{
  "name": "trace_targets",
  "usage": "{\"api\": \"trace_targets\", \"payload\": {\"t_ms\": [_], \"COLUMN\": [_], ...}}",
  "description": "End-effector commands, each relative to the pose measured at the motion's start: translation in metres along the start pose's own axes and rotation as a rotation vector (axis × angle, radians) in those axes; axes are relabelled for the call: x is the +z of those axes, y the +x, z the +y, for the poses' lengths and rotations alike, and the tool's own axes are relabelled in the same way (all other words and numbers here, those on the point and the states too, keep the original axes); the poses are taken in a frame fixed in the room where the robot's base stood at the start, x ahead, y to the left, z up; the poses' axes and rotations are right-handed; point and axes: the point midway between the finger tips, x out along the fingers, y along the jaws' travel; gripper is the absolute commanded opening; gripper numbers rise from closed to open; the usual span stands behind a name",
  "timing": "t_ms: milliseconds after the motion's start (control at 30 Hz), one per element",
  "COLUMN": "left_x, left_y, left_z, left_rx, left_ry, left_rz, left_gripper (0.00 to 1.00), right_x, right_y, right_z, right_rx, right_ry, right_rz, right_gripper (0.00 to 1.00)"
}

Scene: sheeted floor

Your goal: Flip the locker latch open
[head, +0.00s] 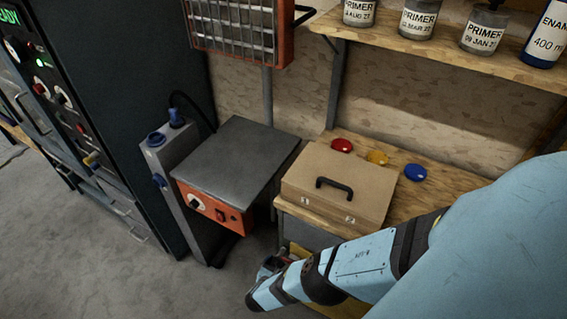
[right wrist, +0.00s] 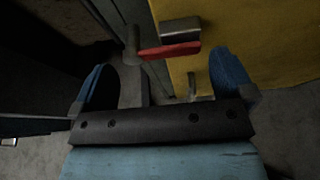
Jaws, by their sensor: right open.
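The latch shows in the right wrist view as a red bar (right wrist: 168,51) lying roughly level, with a grey metal block (right wrist: 180,30) just above its right part. It sits at the edge of the yellow locker door (right wrist: 245,45), beside a grey frame. My right gripper (right wrist: 162,68) is open, its two blue fingers standing left and right of the latch. Nothing is held, and I cannot tell if a finger touches the latch. In the head view my right gripper (head: 271,266) is low in front of the bench, where my arm hides most of the locker.
A wooden bench (head: 455,180) carries a brown case (head: 335,185) and red, yellow and blue buttons. An orange unit with a grey top (head: 235,155) stands left of it. Paint cans line the shelf above. Open floor (head: 100,250) lies at front left.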

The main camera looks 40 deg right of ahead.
Motion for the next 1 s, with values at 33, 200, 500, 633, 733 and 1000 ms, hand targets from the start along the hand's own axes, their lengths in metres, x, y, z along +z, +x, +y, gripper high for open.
{"api": "trace_targets", "payload": {"t_ms": [33, 200, 500, 633, 733, 1000], "left_x": [0.004, 0.006, 0.005, 0.005, 0.006, 0.013], "left_y": [0.002, 0.004, 0.003, 0.003, 0.004, 0.009], "left_z": [0.0, 0.001, 0.002, 0.002, 0.002, 0.001], "left_rx": [0.001, 0.002, 0.002, 0.002, 0.002, 0.002], "left_ry": [-0.001, -0.002, -0.002, -0.002, -0.002, -0.002], "left_rz": [0.0, -0.001, -0.001, -0.001, -0.001, 0.001], "left_gripper": [0.43, 0.43, 0.43, 0.43, 0.43, 0.43], "right_x": [-0.002, 0.0, 0.0, 0.0, 0.0, 0.001], "right_y": [0.006, 0.015, 0.016, 0.016, 0.016, 0.021], "right_z": [0.0, 0.0, 0.0, 0.0, 0.0, 0.011], "right_rx": [-0.001, 0.0, 0.0, -0.001, -0.001, -0.017], "right_ry": [0.0, 0.0, 0.0, 0.0, 0.0, -0.035], "right_rz": [-0.001, 0.001, 0.001, 0.001, 0.001, 0.001], "right_gripper": [1.0, 1.0, 0.93, 0.63, 0.5, 0.5]}}
